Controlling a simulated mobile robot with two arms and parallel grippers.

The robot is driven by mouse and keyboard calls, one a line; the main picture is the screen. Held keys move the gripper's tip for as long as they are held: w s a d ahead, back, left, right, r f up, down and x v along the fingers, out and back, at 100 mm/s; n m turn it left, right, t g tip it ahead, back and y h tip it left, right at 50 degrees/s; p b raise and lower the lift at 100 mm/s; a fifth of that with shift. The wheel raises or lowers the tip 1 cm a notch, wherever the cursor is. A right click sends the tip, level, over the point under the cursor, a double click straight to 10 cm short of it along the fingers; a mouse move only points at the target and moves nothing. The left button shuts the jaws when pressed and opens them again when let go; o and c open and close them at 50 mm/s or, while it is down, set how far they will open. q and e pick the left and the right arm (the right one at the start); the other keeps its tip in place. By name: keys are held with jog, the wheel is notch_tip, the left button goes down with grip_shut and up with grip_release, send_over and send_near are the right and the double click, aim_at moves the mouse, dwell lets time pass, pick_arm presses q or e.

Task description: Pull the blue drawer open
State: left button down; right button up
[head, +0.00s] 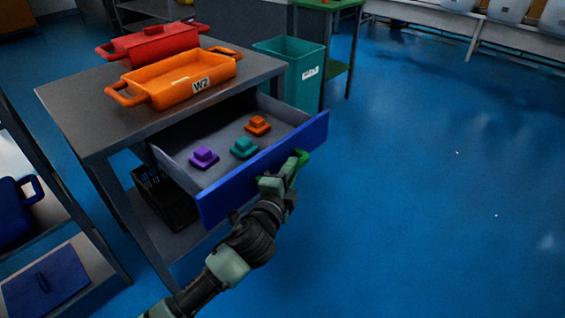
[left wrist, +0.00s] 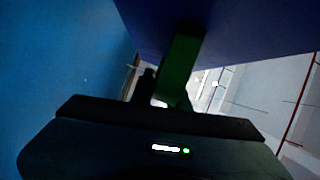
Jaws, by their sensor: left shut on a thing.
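The blue drawer (head: 265,171) is pulled out from under the grey table, and its inside shows. A purple piece (head: 204,157), a teal piece (head: 243,148) and an orange piece (head: 257,125) sit in it. A green handle (head: 301,160) is on the drawer's front. My left gripper (head: 290,172) is at the handle and shut on it. In the left wrist view the green handle (left wrist: 181,65) runs down from the dark blue drawer front (left wrist: 245,28); the fingertips are dark and hard to make out. My right gripper is not in view.
The table top (head: 85,120) holds an orange tray (head: 165,93) marked W2 and a red container (head: 150,45). A teal bin (head: 290,72) stands behind the drawer. A shelf with blue items (head: 45,280) is at the left. The blue floor at the right is clear.

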pick_arm(q)
jog(key=shift+s+d, duration=0.1)
jog(key=c, duration=1.4)
grip_release()
jog(key=shift+o, duration=0.2)
